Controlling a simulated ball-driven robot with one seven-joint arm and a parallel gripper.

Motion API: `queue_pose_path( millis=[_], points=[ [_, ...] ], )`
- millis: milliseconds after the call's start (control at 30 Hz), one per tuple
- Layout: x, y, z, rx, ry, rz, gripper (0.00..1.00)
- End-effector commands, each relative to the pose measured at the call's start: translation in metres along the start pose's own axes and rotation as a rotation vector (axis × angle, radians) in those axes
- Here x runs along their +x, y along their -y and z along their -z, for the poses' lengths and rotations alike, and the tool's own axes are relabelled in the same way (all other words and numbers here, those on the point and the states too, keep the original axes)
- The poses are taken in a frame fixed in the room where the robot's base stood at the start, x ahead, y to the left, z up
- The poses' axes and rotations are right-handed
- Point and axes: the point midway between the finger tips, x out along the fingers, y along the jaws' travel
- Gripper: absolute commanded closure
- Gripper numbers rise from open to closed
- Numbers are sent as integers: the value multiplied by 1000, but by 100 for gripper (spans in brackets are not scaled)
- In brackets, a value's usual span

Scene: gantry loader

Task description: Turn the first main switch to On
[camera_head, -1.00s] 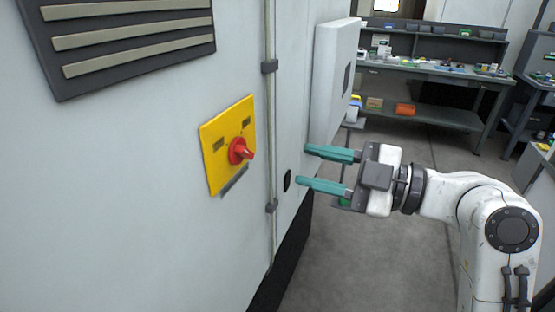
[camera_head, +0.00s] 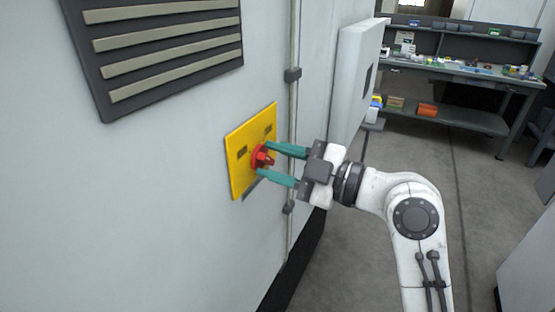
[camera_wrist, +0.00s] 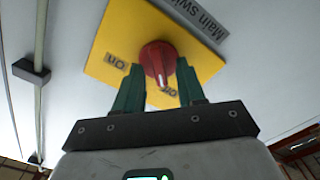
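The main switch is a yellow plate (camera_head: 239,176) on the pale cabinet wall with a red rotary knob (camera_head: 262,157). My gripper (camera_head: 268,160) is at the knob, its two teal fingers apart, one above and one below it. In the wrist view the red knob (camera_wrist: 158,58) lies between and just beyond the fingertips (camera_wrist: 159,76); I cannot tell whether they touch it. The knob's white mark points toward a small label (camera_wrist: 168,91) partly hidden by the fingers. Another label (camera_wrist: 116,61), reading "On", is at the left.
A vertical conduit (camera_head: 292,110) with clamps runs just right of the plate. A grey louvred vent (camera_head: 160,50) is at upper left. An open cabinet door (camera_head: 354,85) juts out behind my gripper. A workbench (camera_head: 455,72) stands at the back; floor between is clear.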

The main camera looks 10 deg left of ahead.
Motion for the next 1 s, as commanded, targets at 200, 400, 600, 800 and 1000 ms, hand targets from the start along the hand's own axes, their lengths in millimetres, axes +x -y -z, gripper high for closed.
queue_pose_path(
  millis=[200, 400, 600, 800, 1000],
  points=[
    [0, 0, 0, 0, 0, 0, 78],
    [0, 0, 0, 0, 0, 0, 97],
    [0, 0, 0, 0, 0, 0, 100],
    [0, 0, 0, 11, 0, 1, 100],
    [0, 0, 0, 78, -1, 1, 100]
  ],
)
